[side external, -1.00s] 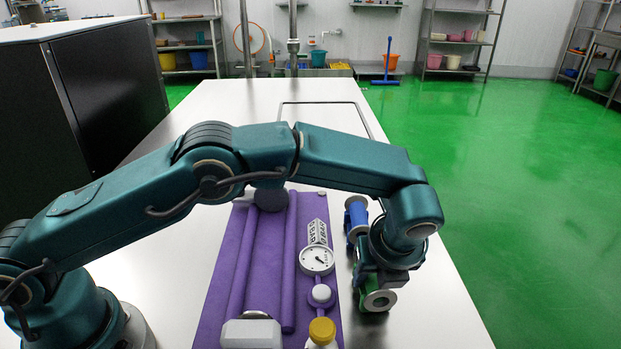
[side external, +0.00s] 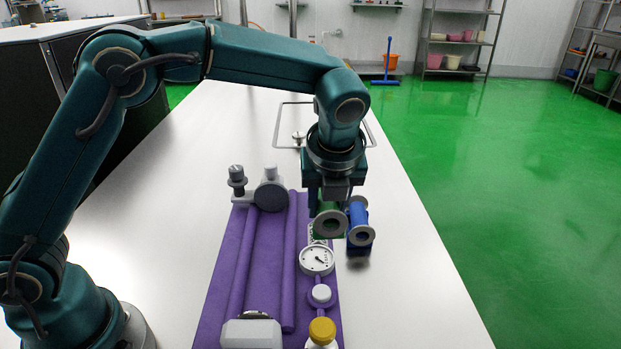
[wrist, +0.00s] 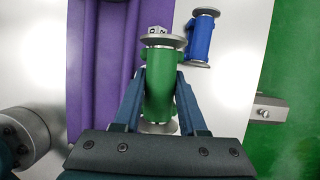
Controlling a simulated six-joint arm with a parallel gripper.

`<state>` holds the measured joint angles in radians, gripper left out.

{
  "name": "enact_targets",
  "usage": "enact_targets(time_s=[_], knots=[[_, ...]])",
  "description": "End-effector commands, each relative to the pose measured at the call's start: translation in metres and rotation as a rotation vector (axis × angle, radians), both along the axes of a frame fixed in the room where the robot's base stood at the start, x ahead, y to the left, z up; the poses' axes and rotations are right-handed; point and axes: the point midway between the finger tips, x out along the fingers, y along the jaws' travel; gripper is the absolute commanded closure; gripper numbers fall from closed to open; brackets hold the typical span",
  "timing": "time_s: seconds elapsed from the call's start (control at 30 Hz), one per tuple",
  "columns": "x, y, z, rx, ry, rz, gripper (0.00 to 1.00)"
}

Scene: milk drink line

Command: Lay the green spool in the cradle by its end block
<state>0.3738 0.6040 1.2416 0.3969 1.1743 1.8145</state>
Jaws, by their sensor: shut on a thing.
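My gripper (side external: 328,212) is shut on the green spool (side external: 327,225), which is held up in the air over the purple base's right side. In the wrist view the green spool (wrist: 160,88) sits between both fingers, with a grey flange at each end. The cradle appears to be the trough between two long purple rails (side external: 290,265) on the purple base (side external: 215,315). A grey block with a round face (side external: 270,190) stands at its far end and a pale block (side external: 251,334) at its near end; I cannot tell which is the end block.
A blue spool (side external: 358,216) with grey flanges is right of the base, close beside the green one. The table (side external: 420,300) is clear at right.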

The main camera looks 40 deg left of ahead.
Motion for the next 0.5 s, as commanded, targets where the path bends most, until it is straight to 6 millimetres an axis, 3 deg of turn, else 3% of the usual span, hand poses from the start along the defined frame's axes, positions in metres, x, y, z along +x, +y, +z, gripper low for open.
enact_targets(time_s=[0.27,0.5], knots=[[-0.001,0.019,0.009,-0.001,0.001,-0.041,1.00],[-0.025,0.033,0.003,-0.001,-0.001,-0.127,1.00]])
